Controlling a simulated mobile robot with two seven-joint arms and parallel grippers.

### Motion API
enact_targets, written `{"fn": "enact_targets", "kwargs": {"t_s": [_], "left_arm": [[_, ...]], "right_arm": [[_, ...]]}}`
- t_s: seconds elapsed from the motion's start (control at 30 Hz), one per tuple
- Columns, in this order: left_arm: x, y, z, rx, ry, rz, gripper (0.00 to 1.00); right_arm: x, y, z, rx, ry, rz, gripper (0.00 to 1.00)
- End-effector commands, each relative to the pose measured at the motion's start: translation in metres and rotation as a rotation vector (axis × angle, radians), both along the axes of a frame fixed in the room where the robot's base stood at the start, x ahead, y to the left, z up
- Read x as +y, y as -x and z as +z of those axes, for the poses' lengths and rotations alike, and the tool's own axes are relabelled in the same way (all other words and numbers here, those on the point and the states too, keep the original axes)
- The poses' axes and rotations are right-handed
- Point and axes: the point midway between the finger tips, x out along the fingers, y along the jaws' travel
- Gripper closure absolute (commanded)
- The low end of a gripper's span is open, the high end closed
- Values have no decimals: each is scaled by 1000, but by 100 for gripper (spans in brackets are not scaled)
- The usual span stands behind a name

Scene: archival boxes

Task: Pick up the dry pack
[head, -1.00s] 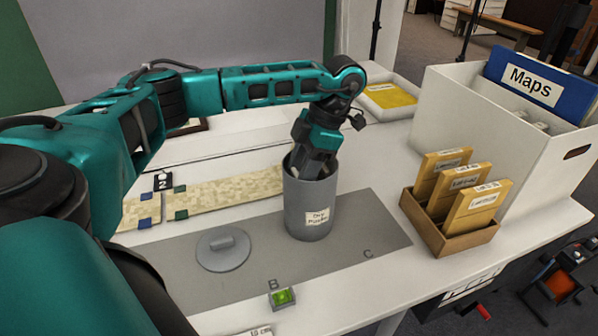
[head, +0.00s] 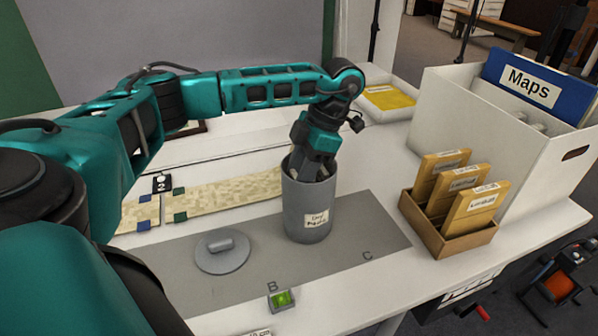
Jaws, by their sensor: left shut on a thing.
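A grey cylindrical canister (head: 307,212) with a small paper label, which seems to read "Dry Packs", stands upright and open on the grey mat. My left gripper (head: 318,172) reaches down into its mouth. The fingertips are hidden by the canister wall. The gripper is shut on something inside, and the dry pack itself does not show. The canister's round grey lid (head: 222,252) with a bar handle lies on the mat to the left. My right gripper is not in view.
A wooden tray (head: 446,240) with tan envelopes and a white box (head: 480,125) with a blue Maps folder (head: 538,84) stand to the right. Patterned strips (head: 225,192) lie behind the mat.

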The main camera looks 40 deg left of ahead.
Motion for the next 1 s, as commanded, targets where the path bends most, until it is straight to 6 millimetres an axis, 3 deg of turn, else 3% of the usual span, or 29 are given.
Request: {"fn": "enact_targets", "kwargs": {"t_s": [0.17,0.33,0.8,1.0], "left_arm": [[0,0,8,-1,0,0,100],[0,-1,30,-4,1,-1,100],[0,-1,152,-6,-1,2,100],[0,-1,184,-3,-1,0,100]], "right_arm": [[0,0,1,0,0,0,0],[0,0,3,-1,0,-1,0],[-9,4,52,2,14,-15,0],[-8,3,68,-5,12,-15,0]]}}
